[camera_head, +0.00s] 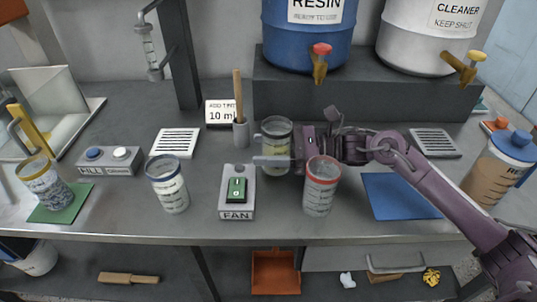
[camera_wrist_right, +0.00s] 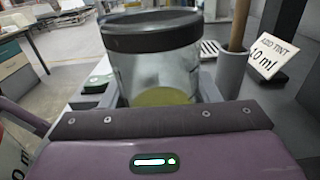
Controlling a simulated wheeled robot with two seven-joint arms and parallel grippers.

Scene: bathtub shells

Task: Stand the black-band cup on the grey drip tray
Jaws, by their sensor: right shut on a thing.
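The black-band cup (camera_head: 277,142) is a clear cup with a dark rim and some yellowish content, upright near the middle of the bench. It also shows in the right wrist view (camera_wrist_right: 152,68), right in front of the gripper. My right gripper (camera_head: 280,161) is shut on it from the right; I cannot tell whether the cup's base touches the bench. The grey drip tray (camera_head: 435,142), slatted, lies at the back right, behind my right arm, with nothing on it. My left gripper is not in view.
A red-band cup (camera_head: 319,190) stands just in front of my right gripper. A blue-band cup (camera_head: 168,188), fan switch box (camera_head: 237,195) and white slatted tray (camera_head: 174,142) are left. A stirrer holder (camera_head: 241,132) stands beside the held cup. A blue mat (camera_head: 400,197) lies bare.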

